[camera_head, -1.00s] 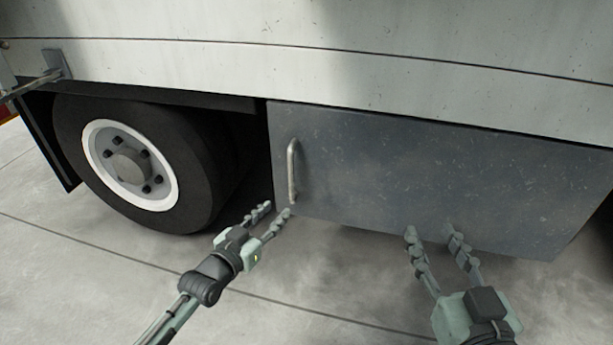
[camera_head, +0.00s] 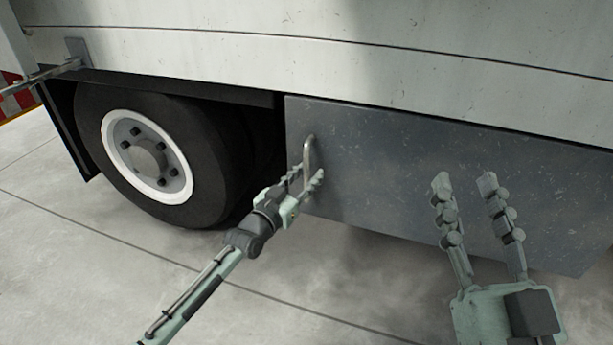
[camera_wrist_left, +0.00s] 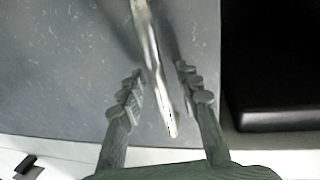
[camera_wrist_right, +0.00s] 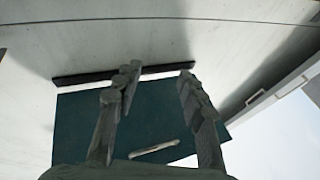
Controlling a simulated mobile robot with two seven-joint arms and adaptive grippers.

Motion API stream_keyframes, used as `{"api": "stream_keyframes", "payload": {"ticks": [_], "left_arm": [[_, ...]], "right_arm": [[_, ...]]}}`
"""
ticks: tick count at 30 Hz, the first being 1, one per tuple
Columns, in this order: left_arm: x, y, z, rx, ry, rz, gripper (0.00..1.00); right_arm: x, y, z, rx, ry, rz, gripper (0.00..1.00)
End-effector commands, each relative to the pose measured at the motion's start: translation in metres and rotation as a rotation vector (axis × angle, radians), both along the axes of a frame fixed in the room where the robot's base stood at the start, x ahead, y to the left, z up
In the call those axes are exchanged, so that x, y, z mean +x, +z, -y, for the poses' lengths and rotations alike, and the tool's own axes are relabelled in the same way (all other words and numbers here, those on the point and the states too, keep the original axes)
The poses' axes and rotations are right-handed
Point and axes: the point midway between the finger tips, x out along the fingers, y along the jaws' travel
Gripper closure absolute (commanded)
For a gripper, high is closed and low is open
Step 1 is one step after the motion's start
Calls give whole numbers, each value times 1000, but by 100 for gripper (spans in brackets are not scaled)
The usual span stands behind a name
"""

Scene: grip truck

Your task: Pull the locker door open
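The locker door (camera_head: 400,165) is a grey speckled panel on the truck's side, and it looks shut. Its metal bar handle (camera_head: 308,155) stands upright near the door's left edge. My left gripper (camera_head: 307,178) is at the lower part of the handle. In the left wrist view the handle (camera_wrist_left: 152,60) runs between the two open fingers, with gaps on both sides. My right gripper (camera_head: 463,183) is open and empty in front of the right half of the door. The right wrist view shows a dark panel (camera_wrist_right: 150,120) with a light bar (camera_wrist_right: 155,147) beyond the open fingers.
A truck wheel (camera_head: 150,160) stands left of the door. The pale truck body (camera_head: 330,40) runs above it. A bracket with a rod (camera_head: 75,60) sticks out at the upper left. The concrete floor (camera_head: 100,260) in front is clear.

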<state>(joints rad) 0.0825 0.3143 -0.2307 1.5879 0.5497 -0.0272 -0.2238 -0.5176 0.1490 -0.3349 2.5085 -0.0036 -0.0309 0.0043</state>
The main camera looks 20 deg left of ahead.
Motion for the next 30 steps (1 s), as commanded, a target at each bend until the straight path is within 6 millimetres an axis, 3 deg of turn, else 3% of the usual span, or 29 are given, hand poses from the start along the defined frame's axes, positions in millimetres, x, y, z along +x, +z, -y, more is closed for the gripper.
{"api": "stream_keyframes", "payload": {"ticks": [2, 10, 26, 30], "left_arm": [[0, 0, 0, 0, 0, 0, 67], [0, 0, 0, 0, 0, 0, 99], [-2, 1, 0, -1, 2, 1, 100], [-6, 2, 1, -2, 9, 1, 100]], "right_arm": [[0, 0, 0, 0, 0, 0, 60], [0, 0, 0, -1, 0, -2, 60], [1, -1, 0, -6, 0, -13, 60], [8, -18, 4, -50, -14, -93, 60]]}}
